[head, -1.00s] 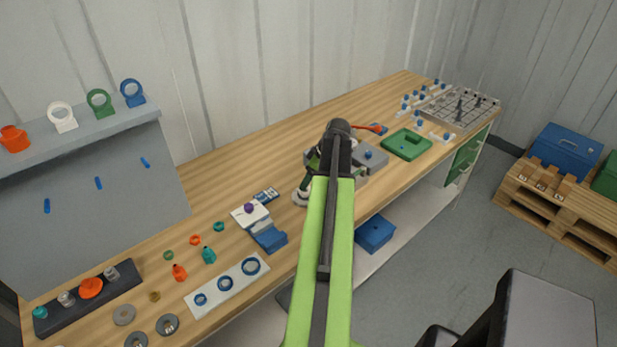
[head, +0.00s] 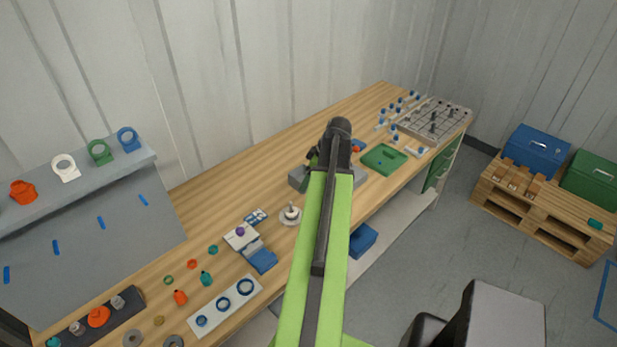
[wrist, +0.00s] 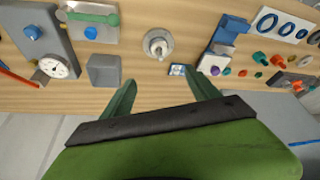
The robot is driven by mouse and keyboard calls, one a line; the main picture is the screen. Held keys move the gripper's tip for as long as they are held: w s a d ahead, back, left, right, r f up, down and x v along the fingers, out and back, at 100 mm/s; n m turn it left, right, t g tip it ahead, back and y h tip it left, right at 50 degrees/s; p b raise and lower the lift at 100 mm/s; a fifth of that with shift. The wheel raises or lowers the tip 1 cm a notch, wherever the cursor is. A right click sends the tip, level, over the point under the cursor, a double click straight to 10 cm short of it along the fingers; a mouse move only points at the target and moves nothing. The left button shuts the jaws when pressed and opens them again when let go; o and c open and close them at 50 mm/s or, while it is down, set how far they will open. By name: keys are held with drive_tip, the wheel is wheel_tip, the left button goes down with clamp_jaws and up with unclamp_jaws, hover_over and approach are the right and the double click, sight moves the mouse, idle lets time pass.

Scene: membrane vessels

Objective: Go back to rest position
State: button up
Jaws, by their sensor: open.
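My gripper shows in the wrist view (wrist: 162,92) with its two green fingers spread wide apart and nothing between them. Beyond the fingers lies the wooden workbench (wrist: 130,100), with a round metal fitting (wrist: 158,44) just past the gap, apart from the fingers. In the head view my green arm reaches out over the bench (head: 290,145), and my gripper is hidden behind the arm's dark joint. The same fitting (head: 290,214) stands on the bench left of my arm.
A blue and white fixture (head: 250,247), a ring plate (head: 225,306) and small coloured fittings lie left of my arm. A green tray (head: 384,159) and a grid plate (head: 435,121) are to the right. A grey panel with rings (head: 80,240) stands far left. Pallet (head: 545,212) on the right floor.

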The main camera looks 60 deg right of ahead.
idle(0.6)
drive_tip(key=w+a+f+n+g+y+b, duration=0.1)
drive_tip(key=w+a+f+n+b, duration=0.25)
drive_tip(key=w+a, duration=1.05)
drive_tip(key=w+a+f+n+y+b, duration=0.1)
drive_tip(key=w+a+f+n+b, duration=0.25)
drive_tip(key=w+a, duration=1)
drive_tip(key=w+a+f+n+g+b, duration=0.1)
drive_tip(key=a, duration=0.7)
drive_tip(key=w+a+f+g+b, duration=0.1)
drive_tip(key=a+f, duration=0.1)
drive_tip(key=a, duration=0.5)
drive_tip(key=s+a+f+m+h+b, duration=0.1)
drive_tip(key=s+a+m, duration=0.2)
drive_tip(key=a, duration=0.5)
drive_tip(key=s+a+f+m+g+h+b, duration=0.1)
drive_tip(key=s+a+f+m, duration=0.1)
drive_tip(key=a+m, duration=0.3)
drive_tip(key=s+a, duration=0.1)
drive_tip(key=a, duration=0.2)
drive_tip(key=shift+a+f+m+g+b, duration=0.2)
drive_tip(key=shift+m+g+b, duration=0.1)
drive_tip(key=shift+m, duration=0.1)
drive_tip(key=shift+d, duration=0.1)
